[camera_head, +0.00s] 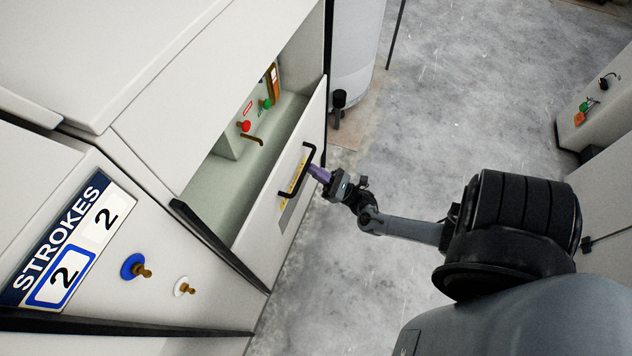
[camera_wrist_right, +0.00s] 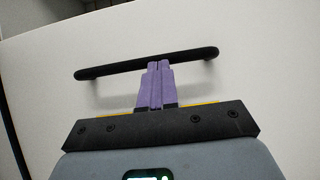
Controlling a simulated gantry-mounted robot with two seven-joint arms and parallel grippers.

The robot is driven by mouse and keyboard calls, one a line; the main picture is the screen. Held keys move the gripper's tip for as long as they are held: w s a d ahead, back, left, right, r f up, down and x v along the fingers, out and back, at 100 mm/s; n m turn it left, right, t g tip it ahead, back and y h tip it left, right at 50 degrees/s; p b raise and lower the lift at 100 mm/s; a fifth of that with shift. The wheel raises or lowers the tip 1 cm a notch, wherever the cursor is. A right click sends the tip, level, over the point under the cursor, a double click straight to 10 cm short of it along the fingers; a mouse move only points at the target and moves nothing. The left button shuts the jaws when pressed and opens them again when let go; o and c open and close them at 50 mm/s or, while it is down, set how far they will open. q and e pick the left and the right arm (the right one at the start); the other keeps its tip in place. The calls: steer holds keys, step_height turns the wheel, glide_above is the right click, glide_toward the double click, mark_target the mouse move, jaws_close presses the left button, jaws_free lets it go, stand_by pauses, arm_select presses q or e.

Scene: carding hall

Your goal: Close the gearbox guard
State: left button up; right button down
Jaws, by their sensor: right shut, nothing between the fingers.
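The gearbox guard (camera_head: 312,120) is a white panel on the side of the white machine, with a black bar handle (camera_head: 297,176) on its outer face. It stands out from the machine, and an opening shows behind its upper edge. My right gripper (camera_head: 313,169) has its purple fingers pressed together at the handle, with nothing between them. In the right wrist view the fingertips (camera_wrist_right: 158,64) overlap the middle of the handle (camera_wrist_right: 120,66) in front of the guard (camera_wrist_right: 255,65). I cannot tell whether they touch it. My left gripper is not in view.
Inside the opening are a red knob (camera_head: 245,126), a green knob (camera_head: 266,104) and a brass lever (camera_head: 252,139). A strokes sign (camera_head: 70,245) and two pegs are on the near panel. A grey drum (camera_head: 356,50) stands beyond the guard. The concrete floor (camera_head: 400,150) is mostly clear.

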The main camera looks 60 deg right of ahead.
step_height(320, 180, up, 26)
steer(key=p, duration=2.2)
steer(key=shift+f, duration=0.2)
